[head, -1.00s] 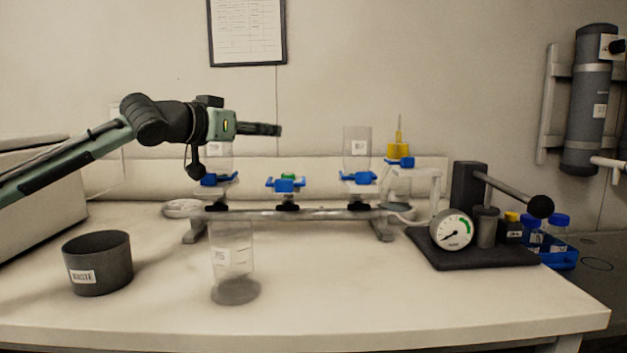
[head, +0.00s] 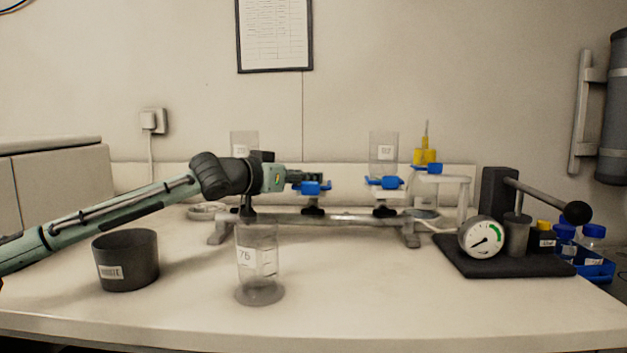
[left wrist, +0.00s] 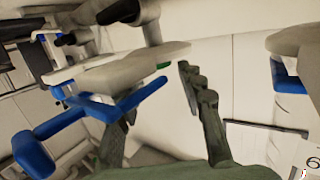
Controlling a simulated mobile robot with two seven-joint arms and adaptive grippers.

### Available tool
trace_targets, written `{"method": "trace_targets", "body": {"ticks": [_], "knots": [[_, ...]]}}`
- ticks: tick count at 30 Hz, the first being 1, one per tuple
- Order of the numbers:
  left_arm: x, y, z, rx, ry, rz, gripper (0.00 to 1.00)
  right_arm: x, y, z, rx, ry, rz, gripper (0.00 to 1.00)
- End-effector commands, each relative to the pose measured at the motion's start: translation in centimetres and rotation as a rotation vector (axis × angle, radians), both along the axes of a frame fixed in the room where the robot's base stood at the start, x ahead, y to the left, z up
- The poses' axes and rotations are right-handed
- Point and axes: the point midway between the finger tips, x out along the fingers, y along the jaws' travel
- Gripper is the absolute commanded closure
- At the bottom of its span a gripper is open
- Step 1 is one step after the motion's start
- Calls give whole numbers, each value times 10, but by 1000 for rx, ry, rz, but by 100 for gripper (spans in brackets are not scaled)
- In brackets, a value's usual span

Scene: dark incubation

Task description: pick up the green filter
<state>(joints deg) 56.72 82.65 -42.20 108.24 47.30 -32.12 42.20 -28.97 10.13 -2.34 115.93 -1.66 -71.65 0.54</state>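The green filter (left wrist: 162,65) shows in the left wrist view only as a small green sliver at the edge of a pale round support. In the head view it is hidden behind my left gripper (head: 306,178). That gripper lies level at the middle station of the manifold, just above and behind its blue valve handle (head: 311,188). In the left wrist view the gripper (left wrist: 157,90) has its fingers spread, with the filter's edge beyond the gap. I cannot tell whether they touch the support. My right gripper is out of view.
The manifold (head: 345,217) carries clear funnels at its left (head: 244,143) and right (head: 383,152) stations. A clear cup (head: 258,272) and a dark waste bin (head: 127,260) stand in front. A gauge (head: 481,239) and lever press stand at right.

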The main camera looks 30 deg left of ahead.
Motion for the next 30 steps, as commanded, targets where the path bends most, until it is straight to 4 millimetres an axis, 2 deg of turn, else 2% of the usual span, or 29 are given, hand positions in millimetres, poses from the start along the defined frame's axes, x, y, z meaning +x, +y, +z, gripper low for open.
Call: {"method": "trace_targets", "body": {"ticks": [1, 5, 13, 19, 30], "knots": [[9, -1, 1, -4, -1, -1, 61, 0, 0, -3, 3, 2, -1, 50], [22, -1, -2, -2, -1, 0, 61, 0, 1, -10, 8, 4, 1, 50], [24, -1, -4, 0, 0, 0, 61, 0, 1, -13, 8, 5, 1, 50], [24, -1, -4, 0, 0, 0, 83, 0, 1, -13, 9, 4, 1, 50], [24, -1, -1, 0, -1, 1, 84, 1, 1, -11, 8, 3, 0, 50]]}}
